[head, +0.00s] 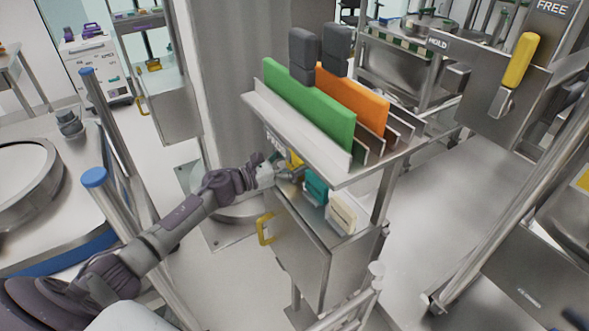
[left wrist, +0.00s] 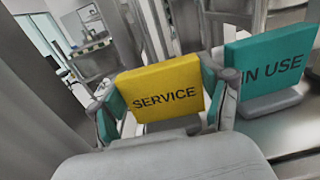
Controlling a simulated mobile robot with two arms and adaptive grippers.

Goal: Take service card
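The yellow card marked SERVICE (left wrist: 166,92) stands upright on a grey base in the left wrist view. In the head view only a bit of yellow (head: 294,158) shows under the shelf edge. My left gripper (head: 284,174) reaches in below that shelf, at the card. In the left wrist view its fingers (left wrist: 166,100) are spread wide, one on each side of the card. The card's side edges lie close to the finger pads; I cannot tell whether they touch. My right gripper is not in view.
A teal IN USE card (left wrist: 270,62) stands just right of the right finger. A cream card (head: 342,214) is beside it. Above, a metal shelf (head: 300,140) holds green (head: 310,110) and orange (head: 350,98) panels. A yellow-handled metal box (head: 295,245) is below.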

